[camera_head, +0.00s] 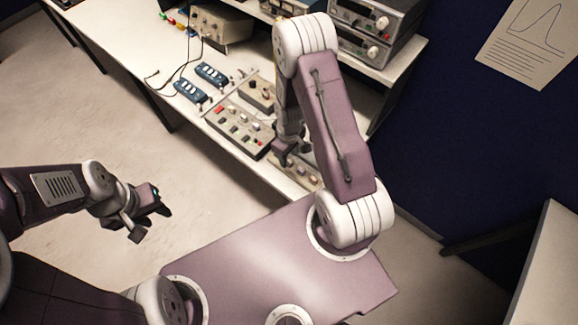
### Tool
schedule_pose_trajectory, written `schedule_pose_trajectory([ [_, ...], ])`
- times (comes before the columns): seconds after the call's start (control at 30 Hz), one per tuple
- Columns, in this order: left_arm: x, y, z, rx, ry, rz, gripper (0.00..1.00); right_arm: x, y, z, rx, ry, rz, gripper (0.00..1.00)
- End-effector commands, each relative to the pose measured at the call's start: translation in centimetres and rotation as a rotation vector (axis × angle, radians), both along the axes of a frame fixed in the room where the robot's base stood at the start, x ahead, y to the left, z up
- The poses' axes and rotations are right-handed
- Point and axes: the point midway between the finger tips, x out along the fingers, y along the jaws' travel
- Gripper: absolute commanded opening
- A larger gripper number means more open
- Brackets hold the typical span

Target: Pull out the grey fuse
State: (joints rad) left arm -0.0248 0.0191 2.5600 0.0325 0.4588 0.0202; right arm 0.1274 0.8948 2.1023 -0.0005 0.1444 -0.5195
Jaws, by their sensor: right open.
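A flat panel (238,128) with small red, dark and light parts lies on the white bench. A second panel (305,176) with small knob-like parts lies near the front edge, partly hidden by my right arm. I cannot pick out the grey fuse; the parts are too small or hidden. My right gripper (287,158) is open and points down over the panels; I cannot tell whether it touches anything. My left gripper (151,221) is off the bench, over the floor at the left, with its fingers apart and nothing between them.
Two blue devices (190,91) lie on the bench left of the panels, with a black cable (178,73) nearby. A beige instrument (221,23) and stacked grey instruments (372,32) stand at the back. A dark blue wall (470,130) rises at the right. The floor at left is clear.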

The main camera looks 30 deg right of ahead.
Motion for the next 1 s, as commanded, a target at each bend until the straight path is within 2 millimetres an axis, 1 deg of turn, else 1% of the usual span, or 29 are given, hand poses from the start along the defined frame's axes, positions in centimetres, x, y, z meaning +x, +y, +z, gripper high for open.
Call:
schedule_pose_trajectory([
  [0.03,0.0,0.0,-1.2,0.0,0.0,0.0,0.37,0.0,0.0,-1.4,0.0,0.001,0.0,0.44],
  [0.1,0.0,0.0,-1.7,0.0,0.0,0.0,0.37,0.0,0.0,-2.1,0.001,0.001,0.0,0.44],
  [0.2,0.0,0.0,-2.0,0.0,0.0,0.0,0.37,0.0,0.0,-2.5,0.001,0.001,0.0,0.44],
  [1.0,0.0,0.0,-1.9,0.0,0.0,0.0,0.37,0.0,0.0,-2.4,0.0,0.0,0.0,0.44],
])
